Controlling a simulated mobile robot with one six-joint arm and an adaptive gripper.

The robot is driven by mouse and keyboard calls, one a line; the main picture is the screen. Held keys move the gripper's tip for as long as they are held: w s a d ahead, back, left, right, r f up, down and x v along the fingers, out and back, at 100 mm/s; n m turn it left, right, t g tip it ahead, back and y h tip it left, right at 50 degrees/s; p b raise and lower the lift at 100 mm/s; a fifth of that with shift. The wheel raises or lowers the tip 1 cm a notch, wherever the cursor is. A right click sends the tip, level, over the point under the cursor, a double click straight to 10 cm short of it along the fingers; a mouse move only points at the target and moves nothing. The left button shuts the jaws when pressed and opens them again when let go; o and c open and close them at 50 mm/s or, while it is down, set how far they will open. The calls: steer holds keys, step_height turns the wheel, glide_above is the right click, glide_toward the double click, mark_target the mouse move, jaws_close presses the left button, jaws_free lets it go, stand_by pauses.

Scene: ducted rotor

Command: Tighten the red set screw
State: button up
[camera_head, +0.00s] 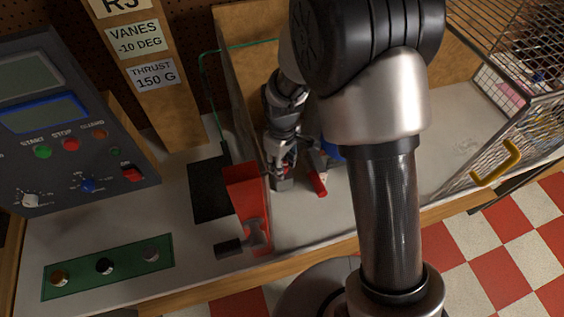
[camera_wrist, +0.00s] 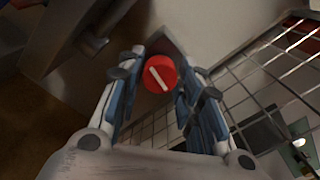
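The red set screw (camera_wrist: 159,73) shows in the wrist view as a round red head with a slanting white line across its face. It lies between the tips of my gripper (camera_wrist: 160,62), whose two blue-grey fingers stand apart on either side of it. Narrow gaps show beside the head, and I cannot tell whether a fingertip touches it. In the head view my gripper (camera_head: 283,172) points down beside the red upright bracket (camera_head: 247,205) on the bench. The screw is not clearly visible there.
A wire cage (camera_head: 508,115) with a yellow handle (camera_head: 497,165) stands to the right. A red-ended object (camera_head: 319,184) lies right of my gripper.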

steer(key=c, duration=0.6)
steer(key=m, duration=0.3)
steer(key=shift+m, duration=0.4)
steer(key=m, duration=0.4)
steer(key=shift+m, duration=0.3)
steer(key=m, duration=0.3)
steer(key=shift+m+p, duration=0.3)
steer(key=shift+m, duration=1.9)
